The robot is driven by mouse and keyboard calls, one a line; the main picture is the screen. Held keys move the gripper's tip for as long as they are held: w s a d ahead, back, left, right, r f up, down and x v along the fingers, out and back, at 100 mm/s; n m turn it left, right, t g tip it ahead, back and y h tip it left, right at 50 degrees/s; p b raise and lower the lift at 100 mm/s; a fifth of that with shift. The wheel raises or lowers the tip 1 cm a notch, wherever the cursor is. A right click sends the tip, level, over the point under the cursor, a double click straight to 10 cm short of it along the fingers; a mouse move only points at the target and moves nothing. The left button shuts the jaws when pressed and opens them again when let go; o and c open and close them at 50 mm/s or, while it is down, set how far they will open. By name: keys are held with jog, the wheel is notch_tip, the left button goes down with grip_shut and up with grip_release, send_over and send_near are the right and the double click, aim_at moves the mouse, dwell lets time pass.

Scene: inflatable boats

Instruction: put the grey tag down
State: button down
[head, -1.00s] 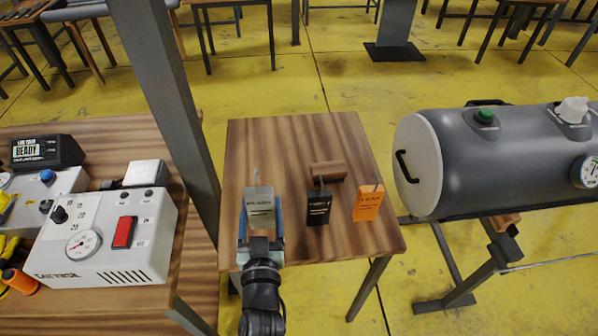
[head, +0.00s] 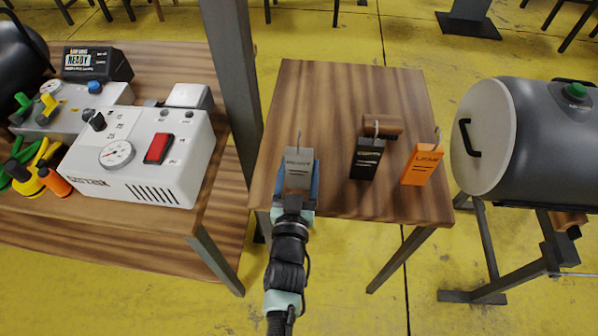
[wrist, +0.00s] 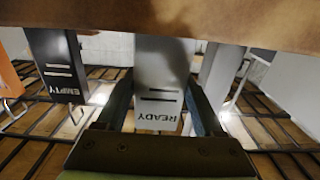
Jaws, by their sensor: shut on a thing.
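The grey tag (head: 298,166), with a wire hook on top, is at the left front of the small wooden table (head: 335,90). My gripper (head: 299,182) is shut on it, a blue finger at each side. In the wrist view the tag (wrist: 160,75) reads READY upside down, between my fingers (wrist: 160,105). I cannot tell whether its lower edge touches the table. A black tag (head: 367,160) stands to its right and reads EMPTY in the wrist view (wrist: 57,65). An orange tag (head: 421,165) marked LEAK stands further right.
A wooden block (head: 384,125) lies behind the black tag. A metal post (head: 233,80) rises left of the table. A white machine with a red switch (head: 158,148) stands on the left bench. A grey tank (head: 530,140) is on the right. The table's back is clear.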

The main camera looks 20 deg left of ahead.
jog(key=shift+r, duration=0.15)
jog(key=shift+f, duration=0.2)
grip_release()
jog(key=shift+r, duration=0.2)
jog(key=v, duration=1.2)
jog(key=shift+p, duration=0.35)
